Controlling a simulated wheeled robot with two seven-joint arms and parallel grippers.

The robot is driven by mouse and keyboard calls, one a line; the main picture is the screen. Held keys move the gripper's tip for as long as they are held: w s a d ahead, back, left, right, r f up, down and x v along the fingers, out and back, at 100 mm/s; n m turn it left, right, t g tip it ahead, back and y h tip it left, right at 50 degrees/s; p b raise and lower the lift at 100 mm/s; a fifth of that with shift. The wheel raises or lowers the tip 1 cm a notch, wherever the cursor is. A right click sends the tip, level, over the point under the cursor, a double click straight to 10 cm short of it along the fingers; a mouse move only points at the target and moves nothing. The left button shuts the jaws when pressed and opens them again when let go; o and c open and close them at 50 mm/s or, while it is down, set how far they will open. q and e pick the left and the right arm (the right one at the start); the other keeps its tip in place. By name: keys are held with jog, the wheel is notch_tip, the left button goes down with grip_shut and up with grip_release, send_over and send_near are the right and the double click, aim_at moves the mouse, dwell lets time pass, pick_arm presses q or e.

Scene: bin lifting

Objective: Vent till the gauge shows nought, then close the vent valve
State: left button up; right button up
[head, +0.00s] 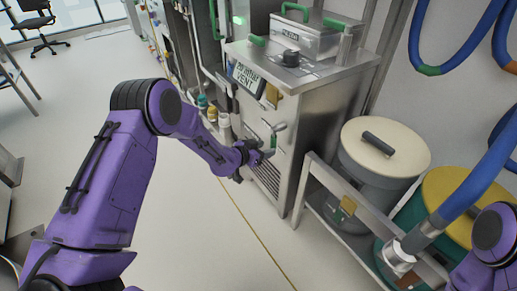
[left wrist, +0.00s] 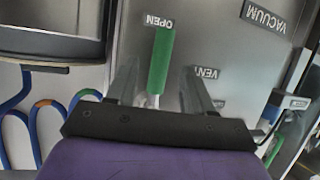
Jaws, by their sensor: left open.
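The vent valve's green lever handle (left wrist: 160,62) stands out from the metal panel in the left wrist view, by an OPEN label (left wrist: 159,22) and a VENT label (left wrist: 206,73). In the head view the lever (head: 273,141) is small, on the front of the steel cabinet (head: 330,105). My left gripper (head: 264,151) is at the lever. In the left wrist view its fingers (left wrist: 158,72) are open, one on each side of the green handle; contact cannot be told. I cannot make out a gauge reading. My right gripper is out of the picture.
A cream-lidded drum (head: 385,140) and a yellow-lidded drum (head: 450,195) stand on a low metal rack (head: 335,190) at the right. Blue hoses (head: 455,60) hang beyond. The floor (head: 190,240) in front is clear.

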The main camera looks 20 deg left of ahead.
pick_arm(q)
jog(key=v, duration=0.5)
jog(key=shift+d, duration=0.1)
jog(key=shift+w, duration=0.1)
